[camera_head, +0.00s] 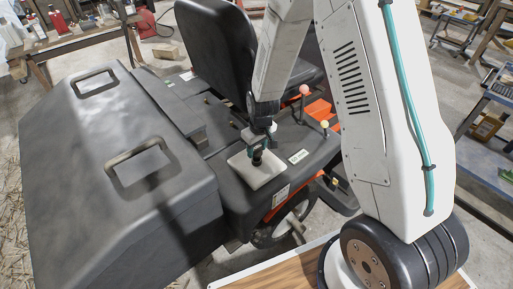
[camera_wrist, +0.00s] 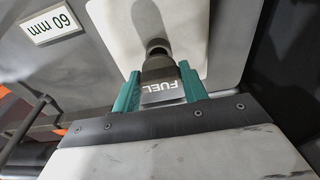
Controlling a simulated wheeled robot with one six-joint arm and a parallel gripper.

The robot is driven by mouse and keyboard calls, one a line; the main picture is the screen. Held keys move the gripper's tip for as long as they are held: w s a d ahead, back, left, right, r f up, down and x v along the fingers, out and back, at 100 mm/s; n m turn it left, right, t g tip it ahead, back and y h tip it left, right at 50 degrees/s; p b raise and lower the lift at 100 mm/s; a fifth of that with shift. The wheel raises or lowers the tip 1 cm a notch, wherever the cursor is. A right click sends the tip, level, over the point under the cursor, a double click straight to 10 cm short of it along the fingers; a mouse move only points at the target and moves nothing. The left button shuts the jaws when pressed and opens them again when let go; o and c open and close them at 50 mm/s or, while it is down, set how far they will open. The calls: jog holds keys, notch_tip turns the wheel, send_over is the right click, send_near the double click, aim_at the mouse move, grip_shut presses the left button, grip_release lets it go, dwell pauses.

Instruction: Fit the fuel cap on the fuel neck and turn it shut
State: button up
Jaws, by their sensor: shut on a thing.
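The dark grey fuel cap (camera_wrist: 162,72), with FUEL lettered on it, is between the teal fingers of my gripper (camera_wrist: 160,88) in the wrist view. My gripper is shut on it. The fuel neck (camera_wrist: 158,45) shows just beyond the cap, in line with it, on a pale plate (camera_wrist: 185,20). I cannot tell whether cap and neck touch. In the head view my gripper (camera_head: 257,154) is over the pale plate (camera_head: 262,180) on the machine's side, with the dark cap (camera_head: 257,160) at its tip. The neck is not clearly visible there.
A ride-on machine has a black seat (camera_head: 213,35) and a large grey box (camera_head: 115,190) with handles. A "60 mm" label (camera_wrist: 52,25) is left of the plate. A workbench (camera_head: 75,40) stands behind.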

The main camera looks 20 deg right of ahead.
aim_at(257, 147)
jog(key=shift+f, duration=0.3)
dwell(0.5)
jog(key=shift+f, duration=1)
jog(key=o, duration=1.4)
jog(key=shift+c, duration=0.2)
jog(key=shift+r, duration=3)
